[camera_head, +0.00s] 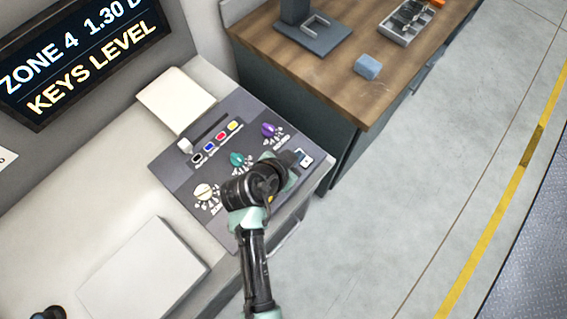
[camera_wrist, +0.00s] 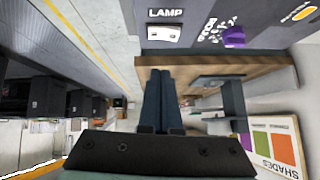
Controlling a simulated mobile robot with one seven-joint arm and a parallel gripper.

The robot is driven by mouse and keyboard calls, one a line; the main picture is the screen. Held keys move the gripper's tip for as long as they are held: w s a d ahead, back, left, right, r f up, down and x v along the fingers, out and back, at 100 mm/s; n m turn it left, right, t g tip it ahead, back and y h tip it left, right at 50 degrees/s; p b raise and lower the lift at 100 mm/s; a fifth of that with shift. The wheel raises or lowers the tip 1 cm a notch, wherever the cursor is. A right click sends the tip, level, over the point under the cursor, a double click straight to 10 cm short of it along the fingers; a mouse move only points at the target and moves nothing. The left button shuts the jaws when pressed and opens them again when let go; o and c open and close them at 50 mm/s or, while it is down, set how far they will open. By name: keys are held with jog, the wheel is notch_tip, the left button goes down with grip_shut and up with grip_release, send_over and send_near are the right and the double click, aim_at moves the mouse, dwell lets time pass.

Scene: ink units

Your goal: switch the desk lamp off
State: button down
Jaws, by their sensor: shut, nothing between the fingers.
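The lamp switch is a small white rocker (camera_wrist: 164,34) under the word LAMP on the grey control panel. In the head view the white switch (camera_head: 305,158) shows at the panel's right corner, beside my arm's end. My gripper (camera_wrist: 160,72) is shut and empty. I cannot tell which way the rocker is tipped. No lamp head or light is clearly seen. In the head view my wrist hides part of the panel's front.
The panel (camera_head: 165,165) also bears a purple knob (camera_head: 268,130), a teal knob (camera_head: 237,159), a cream knob (camera_head: 204,192) and several coloured buttons. A wooden desk (camera_head: 330,85) stands behind to the right, with a blue block (camera_head: 368,67). The floor at right is clear.

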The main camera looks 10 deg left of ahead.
jog(key=b+v, duration=0.1)
jog(key=v, duration=0.5)
jog(key=shift+r, duration=0.2)
